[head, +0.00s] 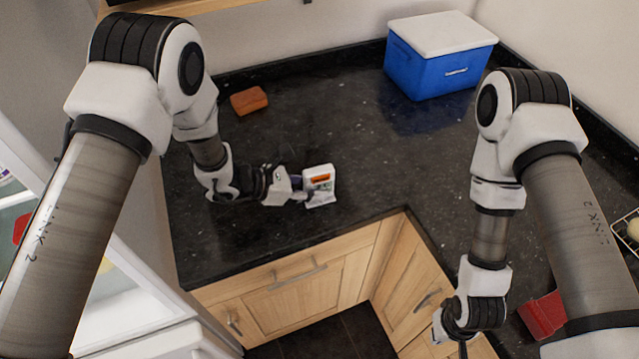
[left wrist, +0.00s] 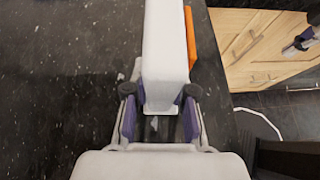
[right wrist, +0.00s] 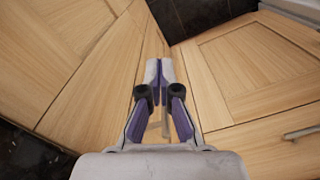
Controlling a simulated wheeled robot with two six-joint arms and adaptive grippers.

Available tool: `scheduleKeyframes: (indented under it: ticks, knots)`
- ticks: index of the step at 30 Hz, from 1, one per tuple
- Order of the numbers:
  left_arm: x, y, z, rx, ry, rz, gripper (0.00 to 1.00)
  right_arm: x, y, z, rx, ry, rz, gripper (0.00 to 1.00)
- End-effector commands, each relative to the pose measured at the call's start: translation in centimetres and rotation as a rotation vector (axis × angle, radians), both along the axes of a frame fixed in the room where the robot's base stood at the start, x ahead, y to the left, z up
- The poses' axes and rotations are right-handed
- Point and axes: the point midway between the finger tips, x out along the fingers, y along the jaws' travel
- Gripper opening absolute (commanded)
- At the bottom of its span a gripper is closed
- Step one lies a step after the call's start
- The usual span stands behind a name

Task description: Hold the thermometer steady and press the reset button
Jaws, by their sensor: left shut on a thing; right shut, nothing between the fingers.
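The thermometer (head: 319,184) is a small white device with an orange panel on its front, on the dark counter left of centre. In the left wrist view its white body (left wrist: 166,45) stands between my fingers, with the orange part at its right edge. My left gripper (head: 299,188) is shut on it from the left side. A reset button cannot be made out. My right gripper (right wrist: 158,85) is shut and empty, in front of the wooden cabinet doors and well away from the thermometer. In the head view its fingers are cut off at the bottom edge.
A blue cooler with a white lid (head: 438,58) stands at the back right. An orange block (head: 249,100) lies at the back left. A red object (head: 543,314) and a wire rack (head: 629,232) are at the right. The middle counter is clear.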

Motion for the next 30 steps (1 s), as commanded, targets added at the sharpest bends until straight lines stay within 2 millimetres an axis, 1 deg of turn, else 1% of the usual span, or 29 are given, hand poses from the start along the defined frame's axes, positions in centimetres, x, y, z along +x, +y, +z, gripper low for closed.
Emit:
scheduleKeyframes:
  ticks: [2,5,8,9,11,12,14,15,17,18,20,21,24,27,30]
  knots:
    - [0.0,0.0,-0.1,0.001,0.001,-0.001,0.05,0.4,0.0,0.0,0.000,-0.017,-0.013,0.00]
    - [0.0,0.0,-0.1,0.001,0.002,0.000,0.05,2.0,0.6,0.1,0.028,-0.096,-0.012,0.00]
    - [-0.1,0.0,-0.1,0.001,0.001,-0.001,0.05,5.0,2.3,0.5,0.113,-0.234,0.023,0.00]
    - [-0.1,0.0,-0.1,0.001,0.001,-0.001,0.05,6.5,3.4,0.9,0.162,-0.300,0.043,0.00]
    - [-0.1,0.0,-0.1,0.001,0.002,0.000,0.05,8.6,5.3,1.9,0.247,-0.402,0.076,0.00]
    - [-0.1,0.0,-0.1,0.001,0.001,-0.001,0.05,9.9,6.6,2.8,0.308,-0.467,0.098,0.00]
    - [-0.1,0.0,-0.1,0.001,0.001,-0.001,0.05,11.5,8.7,4.3,0.404,-0.557,0.128,0.00]
    - [-0.1,0.0,-0.1,0.001,0.001,-0.001,0.05,12.5,10.0,5.5,0.471,-0.614,0.150,0.00]
    - [-0.1,0.0,-0.1,0.001,0.001,-0.001,0.05,13.6,12.0,7.4,0.574,-0.691,0.180,0.00]
    - [0.0,0.0,-0.1,0.001,0.001,-0.001,0.05,14.2,13.2,8.8,0.647,-0.739,0.201,0.00]
    - [0.0,0.0,-0.1,0.001,0.001,-0.001,0.05,14.9,15.0,11.1,0.757,-0.805,0.231,0.00]
    - [0.0,0.0,-0.1,0.001,0.001,-0.001,0.05,15.1,16.1,12.6,0.828,-0.841,0.253,0.00]
    - [0.0,0.0,-0.1,0.001,0.001,-0.001,0.05,15.2,18.1,15.9,0.981,-0.907,0.307,0.00]
    - [0.0,0.0,-0.1,0.001,0.001,-0.001,0.05,15.0,19.5,18.0,1.075,-0.935,0.370,0.00]
    - [0.0,0.0,-0.1,0.001,0.001,-0.001,0.05,15.3,20.1,18.9,1.087,-0.949,0.412,0.00]
